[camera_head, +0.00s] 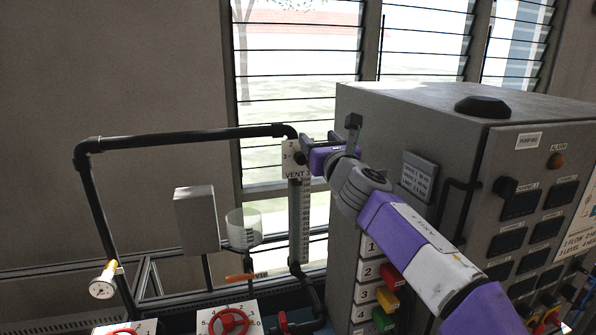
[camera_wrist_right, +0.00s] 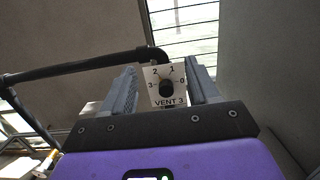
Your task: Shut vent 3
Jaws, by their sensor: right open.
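The vent 3 plate (camera_head: 290,168) is a white plate at the top of a clear graduated column, left of the grey cabinet in the head view. In the right wrist view the plate (camera_wrist_right: 155,98) reads "VENT 3" with marks 0, 1, 2 and 3 around a dark knob (camera_wrist_right: 167,88). Which mark the knob points to is too small to tell. My right gripper (camera_head: 306,150) is at the plate, partly covering its right side. In the wrist view its fingers (camera_wrist_right: 163,74) are open, one on each side of the plate and knob. My left gripper is not in view.
A black pipe (camera_head: 190,136) runs left from the vent.

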